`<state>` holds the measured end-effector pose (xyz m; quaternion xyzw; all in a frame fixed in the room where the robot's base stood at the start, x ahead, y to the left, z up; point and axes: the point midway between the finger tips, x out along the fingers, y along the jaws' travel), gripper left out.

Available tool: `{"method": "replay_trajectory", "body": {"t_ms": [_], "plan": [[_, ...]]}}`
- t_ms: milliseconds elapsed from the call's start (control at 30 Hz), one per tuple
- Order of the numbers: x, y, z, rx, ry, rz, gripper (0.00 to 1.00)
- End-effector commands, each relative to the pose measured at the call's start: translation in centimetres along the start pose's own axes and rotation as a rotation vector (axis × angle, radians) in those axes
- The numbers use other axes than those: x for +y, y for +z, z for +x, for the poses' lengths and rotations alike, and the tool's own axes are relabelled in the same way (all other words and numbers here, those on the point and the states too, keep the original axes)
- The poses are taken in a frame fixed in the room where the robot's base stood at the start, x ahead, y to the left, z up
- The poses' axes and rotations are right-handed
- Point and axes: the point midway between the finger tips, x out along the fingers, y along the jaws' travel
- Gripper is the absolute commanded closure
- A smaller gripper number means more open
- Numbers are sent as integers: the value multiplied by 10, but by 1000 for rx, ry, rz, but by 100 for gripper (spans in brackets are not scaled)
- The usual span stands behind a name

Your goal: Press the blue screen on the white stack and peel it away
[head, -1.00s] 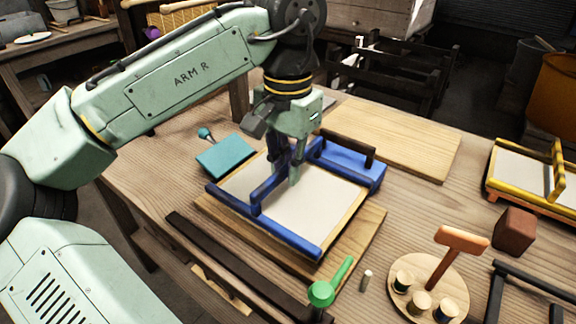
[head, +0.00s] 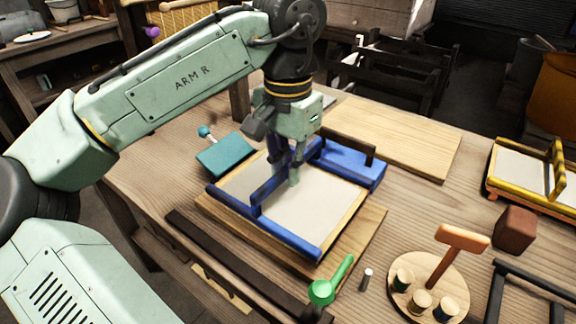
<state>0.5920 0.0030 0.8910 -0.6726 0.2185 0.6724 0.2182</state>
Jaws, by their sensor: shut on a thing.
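The blue screen (head: 315,252) is a frame with blue bars and a pale mesh, with a raised blue handle bar (head: 262,190) across it. It lies flat over a wooden board (head: 375,225) on the table. My gripper (head: 284,170) points down over the screen, shut on the handle bar near its far end. I cannot make out a separate white stack; only the pale surface within the frame shows.
A teal paddle (head: 226,155) lies left of the screen. A bare plank (head: 400,140) lies behind.

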Motion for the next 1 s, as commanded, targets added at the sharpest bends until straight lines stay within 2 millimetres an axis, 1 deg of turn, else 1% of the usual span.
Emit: {"method": "replay_trajectory", "body": {"t_ms": [633,1000], "plan": [[0,0,9,0,-1,1,100],[0,0,9,0,0,1,100]]}}
